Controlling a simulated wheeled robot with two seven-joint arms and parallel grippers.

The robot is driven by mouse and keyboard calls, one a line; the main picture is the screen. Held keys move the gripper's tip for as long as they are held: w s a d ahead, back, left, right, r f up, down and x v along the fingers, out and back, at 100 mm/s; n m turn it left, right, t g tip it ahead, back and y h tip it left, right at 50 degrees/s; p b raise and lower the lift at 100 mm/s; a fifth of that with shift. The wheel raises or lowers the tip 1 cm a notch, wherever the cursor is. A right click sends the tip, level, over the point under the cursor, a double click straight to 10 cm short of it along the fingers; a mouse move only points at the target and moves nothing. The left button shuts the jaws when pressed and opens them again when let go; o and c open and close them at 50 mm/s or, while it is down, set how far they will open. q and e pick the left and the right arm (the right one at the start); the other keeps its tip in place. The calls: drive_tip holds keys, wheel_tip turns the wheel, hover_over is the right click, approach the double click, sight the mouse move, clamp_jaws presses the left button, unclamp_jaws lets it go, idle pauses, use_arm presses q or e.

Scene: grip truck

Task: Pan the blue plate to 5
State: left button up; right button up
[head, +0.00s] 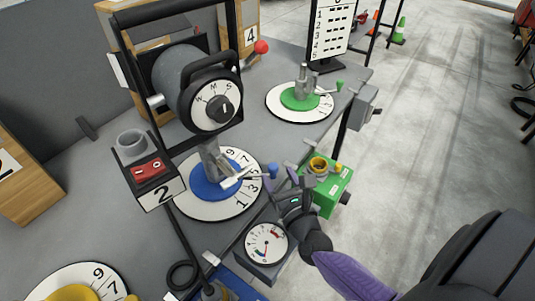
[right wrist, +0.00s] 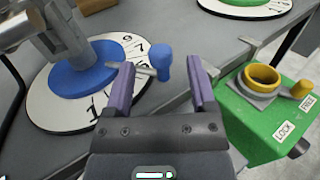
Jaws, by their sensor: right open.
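The blue plate (head: 208,187) is a round disc on a white numbered dial (head: 190,213), with a grey metal fixture on top. It also shows in the right wrist view (right wrist: 88,75). My right gripper (head: 288,181) is open at the knob. In the right wrist view its purple fingers (right wrist: 162,82) stand either side of the blue knob (right wrist: 165,62), nearer the left finger; contact is unclear. My left gripper is not in view.
A green box (head: 329,191) with a yellow ring stands right of the gripper. A round gauge (head: 266,244) is in front. A green plate (head: 300,98) is farther back, and a yellow plate (head: 72,293) is front left. A camera-like unit (head: 205,95) stands behind the blue plate.

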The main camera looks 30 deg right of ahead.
sight(271, 163)
drive_tip(key=w, duration=0.2)
drive_tip(key=w+d, duration=0.1)
drive_tip(key=w, duration=0.2)
drive_tip(key=shift+w+b, duration=0.3)
drive_tip(key=shift+w, duration=0.05)
clamp_jaws()
idle(1.0)
